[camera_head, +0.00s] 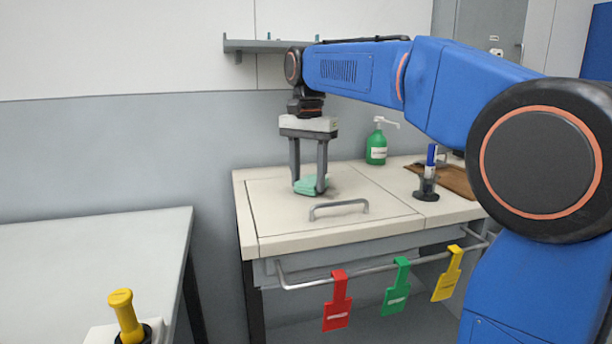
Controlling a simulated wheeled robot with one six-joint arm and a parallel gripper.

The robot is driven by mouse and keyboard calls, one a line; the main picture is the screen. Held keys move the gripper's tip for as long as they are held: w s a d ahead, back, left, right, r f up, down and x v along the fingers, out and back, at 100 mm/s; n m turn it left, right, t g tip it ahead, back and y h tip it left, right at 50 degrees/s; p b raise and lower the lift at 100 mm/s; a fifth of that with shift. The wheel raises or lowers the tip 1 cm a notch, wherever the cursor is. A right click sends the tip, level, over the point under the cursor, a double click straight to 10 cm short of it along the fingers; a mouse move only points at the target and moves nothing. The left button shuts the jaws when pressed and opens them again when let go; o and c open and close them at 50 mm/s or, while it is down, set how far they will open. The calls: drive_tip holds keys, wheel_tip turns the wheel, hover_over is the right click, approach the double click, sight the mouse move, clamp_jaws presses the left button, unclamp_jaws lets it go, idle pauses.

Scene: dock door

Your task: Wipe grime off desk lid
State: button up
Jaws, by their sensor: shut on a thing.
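The desk lid (283,212) is a pale cream panel set into the desk top, closed, with a grey bar handle (338,208) near its front edge. My gripper (309,186) points straight down over the back middle of the lid. Its two grey fingers are shut on a mint-green cloth (311,186), which is at the lid surface. A small dark patch that may be grime (333,189) shows just right of the cloth. The lid area behind the fingers and cloth is hidden.
A green pump bottle (376,149), a dark holder with a blue-handled tool (427,185) and a brown board (455,180) stand right of the lid. Red (337,300), green (397,286) and yellow (448,274) tags hang on the front rail. A grey table (90,250) is at left.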

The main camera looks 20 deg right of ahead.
sight(314, 177)
drive_tip(key=shift+s+f, duration=0.2)
drive_tip(key=shift+s, duration=3.85)
drive_tip(key=shift+w, duration=0.1)
drive_tip(key=shift+w+r, duration=0.15)
drive_tip(key=shift+w, duration=3.65)
drive_tip(key=shift+w, duration=1.65)
drive_tip(key=shift+d, duration=1.3)
drive_tip(key=shift+s, duration=1.45)
drive_tip(key=shift+s+f, duration=0.15)
drive_tip(key=shift+s, duration=1.05)
drive_tip(key=shift+s+f, duration=0.15)
drive_tip(key=shift+s, duration=1.05)
